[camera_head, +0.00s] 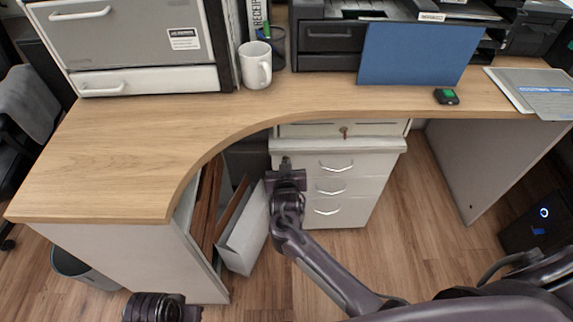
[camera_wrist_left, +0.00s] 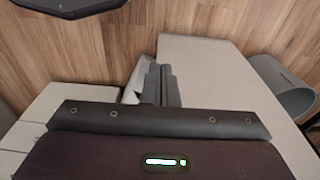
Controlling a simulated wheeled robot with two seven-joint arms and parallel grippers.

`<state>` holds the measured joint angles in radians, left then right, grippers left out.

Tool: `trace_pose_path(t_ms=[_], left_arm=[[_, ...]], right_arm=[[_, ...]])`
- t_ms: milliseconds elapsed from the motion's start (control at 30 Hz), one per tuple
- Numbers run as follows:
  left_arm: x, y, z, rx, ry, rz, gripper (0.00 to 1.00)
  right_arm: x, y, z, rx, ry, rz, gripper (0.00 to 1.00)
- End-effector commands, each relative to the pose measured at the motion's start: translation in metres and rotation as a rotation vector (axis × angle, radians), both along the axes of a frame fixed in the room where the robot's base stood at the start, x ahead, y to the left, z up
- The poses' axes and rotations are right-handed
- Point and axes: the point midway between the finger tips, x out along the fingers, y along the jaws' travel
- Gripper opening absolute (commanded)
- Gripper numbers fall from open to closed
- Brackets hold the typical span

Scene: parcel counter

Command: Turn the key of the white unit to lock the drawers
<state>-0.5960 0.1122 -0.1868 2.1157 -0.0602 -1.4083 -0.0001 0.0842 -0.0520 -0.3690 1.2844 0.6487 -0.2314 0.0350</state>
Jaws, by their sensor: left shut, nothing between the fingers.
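The white unit (camera_head: 357,163) stands under the desk, with several drawer fronts and pale curved handles. Its drawers look closed. A small reddish key (camera_head: 343,131) sits upright in the lock at the top of its front; its exact turn is too small to read. My right gripper (camera_head: 286,165) is in front of the unit's left edge, below and left of the key and apart from it. Whether its fingers are open is unclear. My left gripper (camera_wrist_left: 160,84) is shut and empty in the left wrist view; only part of my left arm shows at the bottom left of the head view.
The curved wooden desk (camera_head: 130,150) overhangs the unit. On it stand a white mug (camera_head: 255,65), a blue folder (camera_head: 418,54) and a small black device (camera_head: 446,96). Folders and a white box (camera_head: 243,235) stand left of the unit.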

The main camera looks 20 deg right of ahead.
Motion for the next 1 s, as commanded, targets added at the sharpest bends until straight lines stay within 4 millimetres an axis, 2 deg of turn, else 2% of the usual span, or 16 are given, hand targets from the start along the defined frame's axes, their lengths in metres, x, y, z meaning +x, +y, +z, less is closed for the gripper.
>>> trace_pose_path(t_ms=[367,500,567,900,1000], left_arm=[[0.000,0.000,-0.001,0.000,0.000,0.001,0.00],[0.000,0.000,-0.001,0.000,0.000,0.002,0.00],[0.000,0.000,-0.001,0.000,0.000,0.002,0.00],[0.002,0.000,0.001,-0.002,-0.007,0.002,0.00],[0.002,0.001,-0.017,0.000,-0.001,0.007,0.00]], right_arm=[[0.000,0.001,-0.001,-0.006,0.004,0.002,0.00],[0.000,0.000,-0.001,-0.005,0.004,0.001,0.20],[0.000,0.000,-0.001,-0.005,0.004,0.001,0.25],[-0.005,0.002,0.002,-0.004,0.003,0.002,0.25],[-0.016,0.005,0.007,-0.003,0.004,0.001,0.25]])
